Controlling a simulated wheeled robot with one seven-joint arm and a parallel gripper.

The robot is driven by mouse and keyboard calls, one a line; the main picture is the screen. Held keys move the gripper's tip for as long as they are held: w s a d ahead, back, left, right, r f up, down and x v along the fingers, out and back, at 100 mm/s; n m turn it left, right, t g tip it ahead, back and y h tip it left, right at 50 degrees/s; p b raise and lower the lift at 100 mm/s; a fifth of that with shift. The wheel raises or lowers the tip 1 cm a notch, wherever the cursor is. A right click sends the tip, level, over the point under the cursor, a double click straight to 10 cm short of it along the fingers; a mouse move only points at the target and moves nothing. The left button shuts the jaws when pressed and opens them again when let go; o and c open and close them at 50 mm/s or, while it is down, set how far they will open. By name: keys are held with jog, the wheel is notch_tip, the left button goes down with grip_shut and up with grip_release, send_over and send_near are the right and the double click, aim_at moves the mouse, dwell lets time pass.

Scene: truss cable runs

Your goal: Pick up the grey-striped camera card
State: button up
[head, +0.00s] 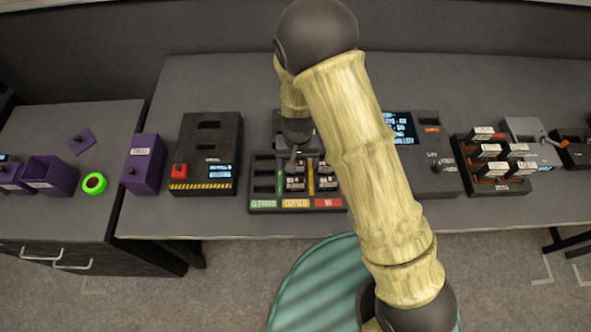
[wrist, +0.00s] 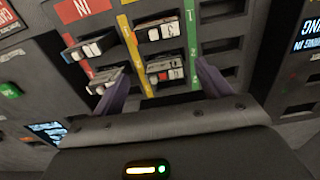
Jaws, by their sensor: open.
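Several camera cards stand in a dark slotted tray (head: 265,206) with green, yellow and red labels. In the wrist view, two cards are in the yellow-marked column: an upper card (wrist: 160,30) and a lower card (wrist: 165,69). Two more are in the red-marked column: an upper card (wrist: 90,48) and a lower card (wrist: 104,80). I cannot tell from the small, blurred labels which card is grey-striped. My gripper (wrist: 163,72) is open over the tray, its purple fingers on either side of the yellow column's lower card. In the head view my arm partly hides the tray.
The green-marked column's slots (wrist: 222,45) look empty. Left of the tray is a dark box with a red button (head: 179,170), then a purple bin (head: 145,165). To the right stand a console with a screen (head: 430,178) and a rack of more cards (head: 490,186).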

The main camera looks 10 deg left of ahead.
aim_at(296, 171)
jog(key=shift+w+a+f+p, duration=0.15)
jog(key=shift+f+p, duration=0.15)
jog(key=shift+f, duration=0.55)
jog(key=shift+w+a+f+p, duration=0.1)
jog(key=shift+f+p, duration=0.15)
jog(key=shift+f, duration=0.6)
jog(key=shift+w+a+f+p, duration=0.15)
jog(key=shift+f+p, duration=0.15)
jog(key=shift+f, duration=0.55)
jog(key=shift+d, duration=0.1)
jog(key=c, duration=1.1)
